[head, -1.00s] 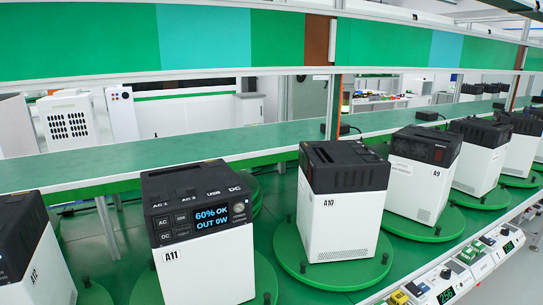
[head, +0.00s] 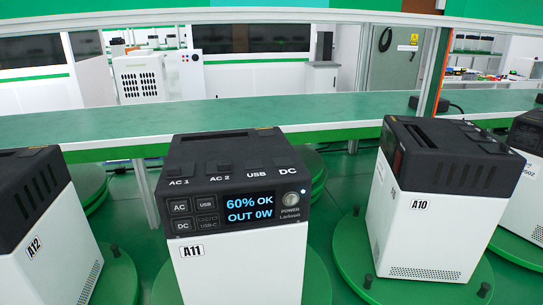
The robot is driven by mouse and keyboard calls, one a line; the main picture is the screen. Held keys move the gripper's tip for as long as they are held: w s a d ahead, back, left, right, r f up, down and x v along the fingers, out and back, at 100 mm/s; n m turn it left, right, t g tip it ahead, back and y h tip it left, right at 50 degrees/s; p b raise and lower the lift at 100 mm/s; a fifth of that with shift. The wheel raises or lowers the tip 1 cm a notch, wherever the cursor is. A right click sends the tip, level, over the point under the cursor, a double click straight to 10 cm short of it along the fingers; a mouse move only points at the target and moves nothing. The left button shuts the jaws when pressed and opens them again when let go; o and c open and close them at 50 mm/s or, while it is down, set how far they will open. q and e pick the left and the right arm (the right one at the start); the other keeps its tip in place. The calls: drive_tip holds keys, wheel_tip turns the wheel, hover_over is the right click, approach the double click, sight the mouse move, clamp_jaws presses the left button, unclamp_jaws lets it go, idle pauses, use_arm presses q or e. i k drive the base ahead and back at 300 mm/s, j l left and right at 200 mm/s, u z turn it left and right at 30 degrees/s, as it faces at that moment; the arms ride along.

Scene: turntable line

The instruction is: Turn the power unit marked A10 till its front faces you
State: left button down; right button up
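The power unit A10 (head: 410,230) stands upright at the right on a round green turntable (head: 345,262) with small black pegs. It has a white body and a black top. Its A10 label is on the white face toward me, which has a vent grille low down and dark slots above, and no lit display. Its left face shows only at a steep angle, with a dark panel high up that I cannot read. Neither of my grippers is in view.
Power unit A11 (head: 240,265) stands at the centre, its lit display facing me. Unit A12 (head: 45,245) is at the left, and another unit (head: 518,195) is at the right edge. A green shelf (head: 230,118) runs behind the row. Turntables sit close together.

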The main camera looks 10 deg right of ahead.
sight(352, 251)
drive_tip(key=k+l+z, duration=0.15)
drive_tip(key=l, duration=0.55)
drive_tip(key=l+z, duration=0.1)
drive_tip(key=l, duration=0.65)
